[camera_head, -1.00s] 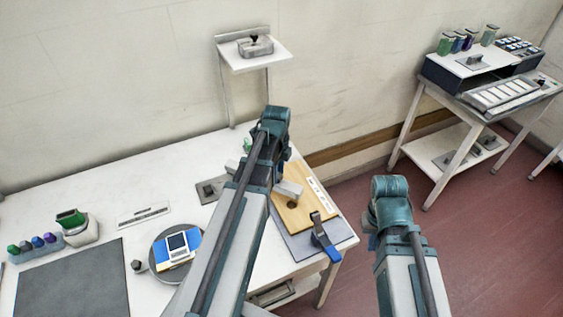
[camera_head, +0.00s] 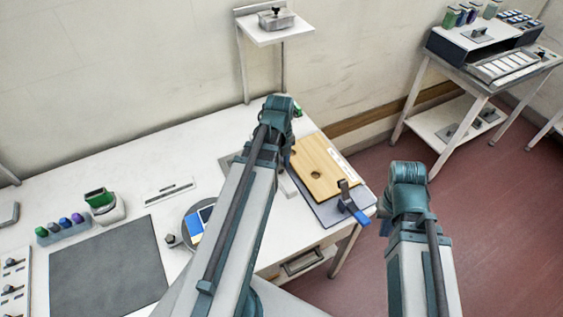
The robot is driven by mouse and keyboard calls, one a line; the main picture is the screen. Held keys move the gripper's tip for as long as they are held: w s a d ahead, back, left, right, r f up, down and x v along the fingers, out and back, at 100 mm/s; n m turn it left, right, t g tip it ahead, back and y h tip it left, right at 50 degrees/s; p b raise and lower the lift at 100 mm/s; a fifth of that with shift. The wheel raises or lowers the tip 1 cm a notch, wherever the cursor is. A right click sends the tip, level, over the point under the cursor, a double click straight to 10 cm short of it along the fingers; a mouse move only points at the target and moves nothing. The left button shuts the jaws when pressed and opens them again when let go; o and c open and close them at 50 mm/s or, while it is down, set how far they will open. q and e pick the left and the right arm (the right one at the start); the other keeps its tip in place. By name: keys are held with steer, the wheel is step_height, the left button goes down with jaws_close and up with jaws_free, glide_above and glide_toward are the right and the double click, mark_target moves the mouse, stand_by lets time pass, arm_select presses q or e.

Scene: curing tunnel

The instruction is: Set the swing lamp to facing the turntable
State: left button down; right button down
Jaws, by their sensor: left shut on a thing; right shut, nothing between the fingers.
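The turntable (camera_head: 172,240) is a grey disc left of my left forearm, partly covered by it, with a blue-and-white item on top. The swing lamp is mostly hidden behind my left arm. A pale bar (camera_head: 288,186) beside the wooden board looks like part of it, and a grey plate (camera_head: 226,163) shows left of the arm. My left gripper (camera_head: 287,153) is below the wrist at the lamp, shut on it, with its fingers largely hidden. My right gripper (camera_head: 385,228) hangs right of the table, mostly behind its own arm, shut and empty.
A wooden board (camera_head: 322,165) with a blue-handled clamp (camera_head: 352,208) lies at the table's right end. A dark mat (camera_head: 105,265), a bottle rack (camera_head: 62,229) and a green-topped device (camera_head: 103,206) are at left. A wall shelf (camera_head: 270,33) stands behind. Open floor lies right.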

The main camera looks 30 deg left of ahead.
arm_select(q)
steer(key=shift+s+a, duration=0.15)
stand_by(0.3)
steer(key=shift+c, duration=2.3)
jaws_free()
step_height(320, 180, up, 14)
steer(key=p, duration=1.3)
steer(key=shift+p, duration=0.4)
steer(key=shift+f, duration=0.15)
